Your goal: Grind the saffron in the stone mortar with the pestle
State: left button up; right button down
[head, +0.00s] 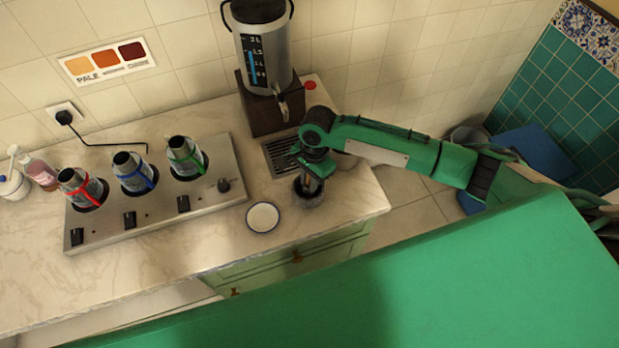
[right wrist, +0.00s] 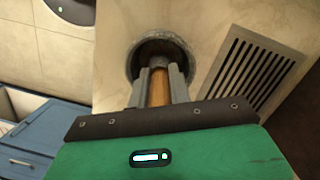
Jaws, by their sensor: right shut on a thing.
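The stone mortar (head: 308,194) is a dark grey bowl on the marble counter, near its right end. In the right wrist view the mortar (right wrist: 136,56) shows as a round grey rim with a dark inside. My right gripper (head: 316,172) is above the mortar, pointing down, and is shut on the pestle (right wrist: 159,88). The pestle has a wooden handle between the two grey fingers, and its lower end reaches into the mortar. The saffron cannot be made out inside the dark bowl. My left gripper is not in view.
A white saucer (head: 263,217) with a dark rim lies left of the mortar. A drain grille (head: 279,153) and a samovar (head: 264,55) on a dark stand are behind. A steel burner plate (head: 218,203) holds three small pots on the left. The counter's front edge is close.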

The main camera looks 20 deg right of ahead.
jog(key=shift+f, duration=0.3)
dwell(0.7)
